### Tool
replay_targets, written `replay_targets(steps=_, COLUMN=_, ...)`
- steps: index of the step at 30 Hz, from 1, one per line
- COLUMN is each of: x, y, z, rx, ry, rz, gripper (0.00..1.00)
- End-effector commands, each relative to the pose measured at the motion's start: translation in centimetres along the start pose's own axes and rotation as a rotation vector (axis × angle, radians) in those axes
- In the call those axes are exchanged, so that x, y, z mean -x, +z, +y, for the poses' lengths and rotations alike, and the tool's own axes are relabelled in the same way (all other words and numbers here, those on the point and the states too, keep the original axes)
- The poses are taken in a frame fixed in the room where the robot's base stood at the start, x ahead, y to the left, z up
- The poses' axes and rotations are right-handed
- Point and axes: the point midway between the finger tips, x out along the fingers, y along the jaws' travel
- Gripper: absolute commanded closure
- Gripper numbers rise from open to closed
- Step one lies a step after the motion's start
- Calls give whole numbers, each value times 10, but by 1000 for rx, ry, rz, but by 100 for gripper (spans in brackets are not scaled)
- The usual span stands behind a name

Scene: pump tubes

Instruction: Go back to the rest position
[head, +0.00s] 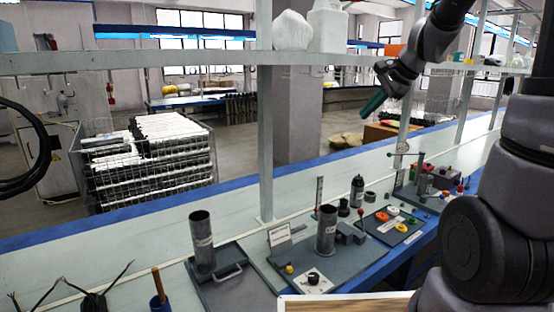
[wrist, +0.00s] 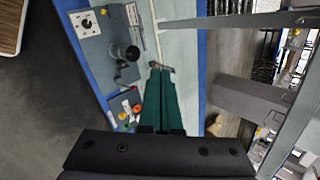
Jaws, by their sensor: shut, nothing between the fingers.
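My gripper (head: 372,104) with its green fingers is raised well above the bench at the upper right of the head view, pointing down and to the left. In the wrist view its green fingers (wrist: 160,72) are together with nothing between them. Two grey metal tubes stand upright on the bench: the left tube (head: 203,242) on a dark plate (head: 232,288) with a handle, and the right tube (head: 326,231) on another dark plate. A tube (wrist: 131,53) also shows in the wrist view, apart from the fingers.
A wire cage (head: 150,168) stands behind. Space around my gripper looks free.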

Motion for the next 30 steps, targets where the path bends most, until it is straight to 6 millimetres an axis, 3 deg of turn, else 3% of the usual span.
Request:
replay_targets(steps=1, x=20, y=17, z=6, rx=89, ry=-2, rz=8, gripper=100)
replay_targets(steps=6, x=73, y=60, z=43, rx=392, ry=26, rz=51, gripper=100)
replay_targets(steps=13, x=125, y=93, z=100, rx=746, ry=75, rz=140, gripper=100)
replay_targets(steps=20, x=145, y=101, z=131, rx=912, ry=112, rz=200, gripper=100)
replay_targets(steps=30, x=147, y=101, z=134, rx=928, ry=118, rz=206, gripper=100)
